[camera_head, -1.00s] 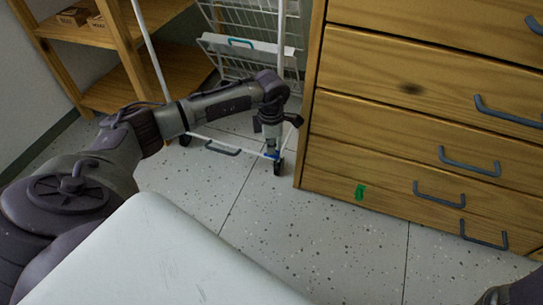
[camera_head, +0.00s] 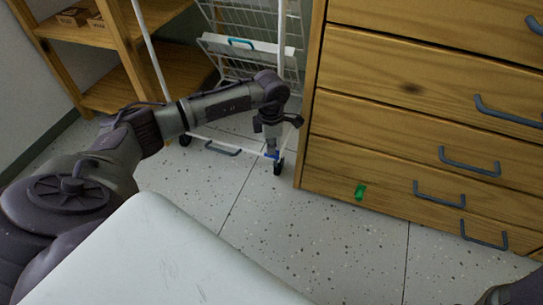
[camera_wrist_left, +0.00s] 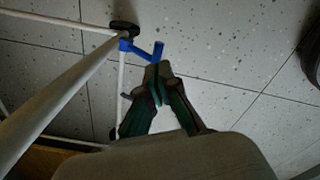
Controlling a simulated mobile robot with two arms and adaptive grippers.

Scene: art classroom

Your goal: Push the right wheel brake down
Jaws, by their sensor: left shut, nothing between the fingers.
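The white wire rack cart (camera_head: 228,138) stands against the wooden drawers, with a dark right wheel (camera_head: 279,168) at its front right corner. A blue wheel brake (camera_head: 273,155) sits just above that wheel. In the left wrist view the brake (camera_wrist_left: 143,47) sticks out from the foot of the post beside the dark wheel (camera_wrist_left: 122,28). My left gripper (camera_head: 271,146) points down at the brake, shut and empty. In the left wrist view its fingertips (camera_wrist_left: 157,72) are together close to the lever's end; contact cannot be told.
A wooden drawer cabinet (camera_head: 405,135) with dark handles stands close to the right of the wheel. A wooden shelf (camera_head: 130,85) is at the back left. A pale surface (camera_head: 150,265) fills the front; speckled floor (camera_head: 330,240) lies clear between.

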